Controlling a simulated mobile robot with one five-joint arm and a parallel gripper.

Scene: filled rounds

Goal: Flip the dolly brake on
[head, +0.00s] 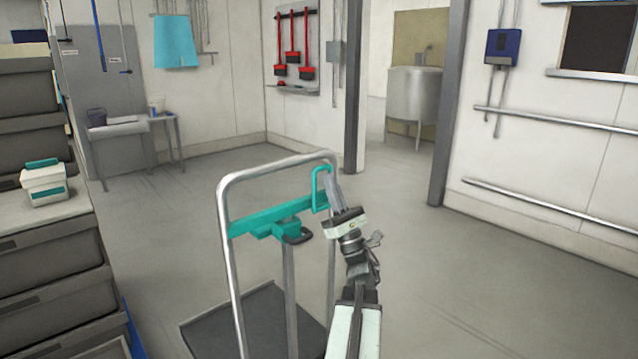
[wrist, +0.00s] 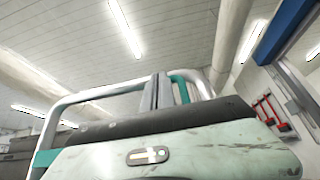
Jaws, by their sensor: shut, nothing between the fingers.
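The dolly has a silver tube handle frame (head: 228,235), a teal crossbar (head: 262,217) and a dark platform (head: 250,322) low down. A teal block with a black-tipped lever (head: 298,236) sits mid-crossbar; I cannot tell for sure that this is the brake. A teal loop (head: 318,178) stands up at the crossbar's right end. My gripper (head: 330,182) is shut and empty, pointing up beside the teal loop; I cannot tell whether they touch. In the wrist view my grey fingers (wrist: 157,92) stand together just left of the teal loop (wrist: 184,82), with the frame behind.
Stacked grey crates (head: 45,255) fill the left side, with a white tub (head: 44,183) on them. The floor (head: 490,290) right of the dolly is clear. A dark post (head: 447,110) and a wall with rails (head: 545,205) stand further right.

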